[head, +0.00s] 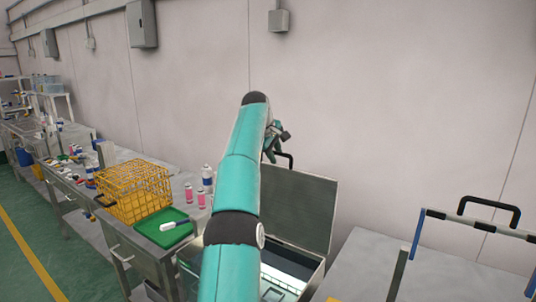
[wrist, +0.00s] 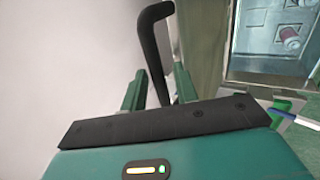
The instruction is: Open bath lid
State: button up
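The bath lid (head: 300,207) is a grey panel standing raised, nearly upright, at the back of the bath (head: 316,275). Its black handle (head: 288,158) is at the lid's top edge. My gripper (head: 274,141) is at the handle, partly hidden behind my teal arm. In the wrist view, the black handle (wrist: 152,45) runs down between the two green fingers of my gripper (wrist: 160,90). The fingers stand apart with gaps visible on both sides of the handle. The lower-left part of the bath is hidden behind my arm in the head view.
A yellow wire basket (head: 135,190), a green tray (head: 165,228) and several cans (head: 201,197) stand on the bench left of the bath. A grey table (head: 440,268) with a black-handled frame (head: 485,222) is on the right. The wall is close behind.

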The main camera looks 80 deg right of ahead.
jog(key=w+a+r, duration=0.2)
jog(key=w+a, duration=0.1)
jog(key=a, duration=0.3)
jog(key=w+a+r, duration=0.2)
jog(key=w+a, duration=0.1)
jog(key=a, duration=0.4)
jog(key=shift+w, duration=0.35)
dwell(0.4)
jog(key=shift+r, duration=0.1)
